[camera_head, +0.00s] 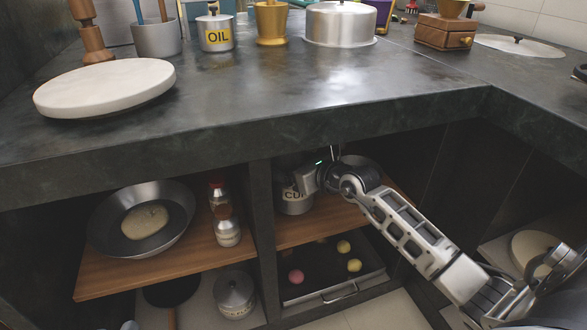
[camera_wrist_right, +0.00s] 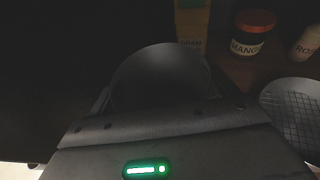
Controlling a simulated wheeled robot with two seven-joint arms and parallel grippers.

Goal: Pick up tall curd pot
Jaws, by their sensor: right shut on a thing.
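The steel curd pot (camera_head: 294,203), with part of a "CUR" label showing, stands upright at the wooden shelf under the counter, in the middle compartment. My right gripper (camera_head: 308,179) reaches in from the right and is shut on the pot's upper part. In the right wrist view the dark round top of the pot (camera_wrist_right: 160,75) fills the middle, in shadow, just beyond the gripper body. The fingertips are hidden there. I cannot tell whether the pot touches the shelf. My left gripper is not in view.
The counter edge (camera_head: 300,133) hangs close above my right arm. A divider (camera_head: 262,235) stands left of the pot. A mango jar (camera_wrist_right: 252,35) and a mesh bowl (camera_wrist_right: 292,105) are nearby in the wrist view. A tray (camera_head: 330,290) with coloured balls lies below.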

